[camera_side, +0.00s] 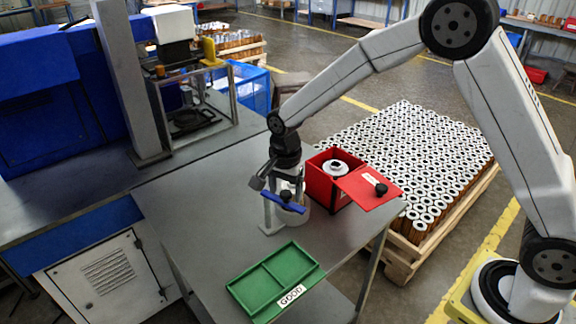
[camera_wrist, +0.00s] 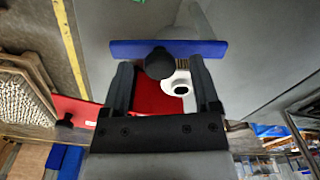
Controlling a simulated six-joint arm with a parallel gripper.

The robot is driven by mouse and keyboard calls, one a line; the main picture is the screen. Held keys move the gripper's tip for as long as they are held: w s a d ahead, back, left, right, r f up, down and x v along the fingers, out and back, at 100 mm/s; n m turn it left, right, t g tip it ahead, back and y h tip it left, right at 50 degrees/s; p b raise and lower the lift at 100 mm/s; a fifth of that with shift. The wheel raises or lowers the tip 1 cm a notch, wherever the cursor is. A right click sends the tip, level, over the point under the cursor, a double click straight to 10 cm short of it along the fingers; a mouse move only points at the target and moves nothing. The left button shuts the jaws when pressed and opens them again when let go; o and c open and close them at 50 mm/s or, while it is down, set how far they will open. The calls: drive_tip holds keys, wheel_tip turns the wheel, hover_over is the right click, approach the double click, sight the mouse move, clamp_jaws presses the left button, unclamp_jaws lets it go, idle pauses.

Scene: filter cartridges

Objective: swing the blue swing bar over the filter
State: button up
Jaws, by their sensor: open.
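My gripper (camera_side: 287,184) points down just above the bar. In the wrist view my gripper (camera_wrist: 160,72) is open, one finger on each side of the knob; I cannot tell whether they touch it. A white part with a dark hole (camera_wrist: 181,88) shows behind the knob. Whether a filter lies under the bar is unclear.
A red box (camera_side: 322,185) holding a white ringed part (camera_side: 336,167), with its red lid (camera_side: 362,192) slanting to the right, stands close behind my gripper. A green tray (camera_side: 243,288) labelled GOOD lies empty in front. A pallet of filters (camera_side: 415,150) stands beyond the bench.

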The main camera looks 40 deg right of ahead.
sight(286, 193)
drive_tip(key=shift+r, duration=0.15)
drive_tip(key=shift+r, duration=3.8)
drive_tip(key=s+d+f+n+t, duration=0.1)
drive_tip(key=s+d+n, duration=0.3)
drive_tip(key=s, duration=0.5)
drive_tip(key=s+d+f+n+t, duration=0.1)
drive_tip(key=s+d+f+n, duration=0.2)
drive_tip(key=s+n, duration=0.6)
drive_tip(key=shift+s+d+f+n+t, duration=0.3)
drive_tip(key=shift+d+f, duration=0.1)
drive_tip(key=shift+d, duration=0.1)
